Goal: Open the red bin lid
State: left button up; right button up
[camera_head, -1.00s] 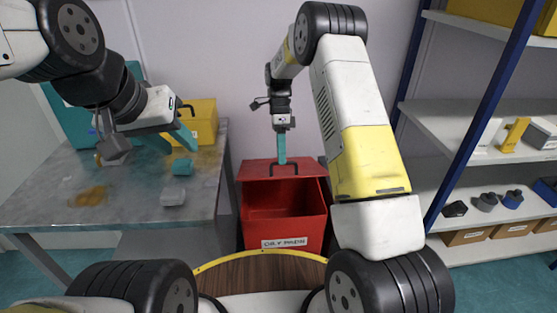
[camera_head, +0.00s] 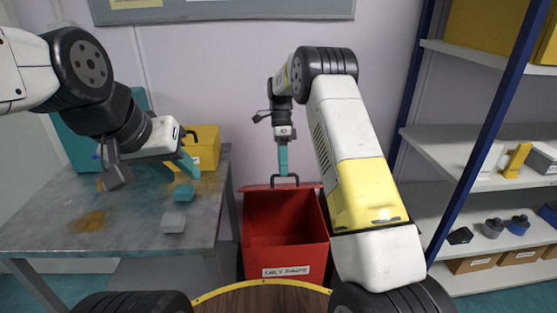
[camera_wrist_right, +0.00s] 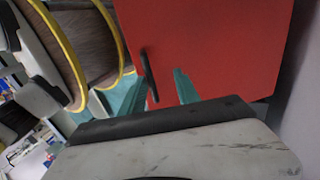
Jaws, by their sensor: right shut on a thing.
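The red bin (camera_head: 287,258) stands on the floor in the middle of the head view, its inside showing. Its red lid (camera_head: 255,187) is tilted up at the back and seen nearly edge-on; its red face (camera_wrist_right: 215,45) fills much of the right wrist view. The black handle (camera_head: 285,179) is on the lid and also shows in the right wrist view (camera_wrist_right: 149,75). My right gripper (camera_head: 284,172), with teal fingers, is shut on this handle; the fingers also show in the wrist view (camera_wrist_right: 157,88). My left gripper (camera_head: 178,168) is open and empty above the grey table.
The grey table (camera_head: 50,225) at left carries a yellow case (camera_head: 203,145) and small teal and grey blocks. A shelf unit (camera_head: 455,140) with blue posts stands at right. A wall is close behind the bin.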

jog(key=shift+s+a+r, duration=0.1)
jog(key=shift+r, duration=0.05)
dwell(0.3)
jog(key=v, duration=0.7)
jog(key=shift+w+r, duration=0.2)
jog(key=shift+r, duration=0.15)
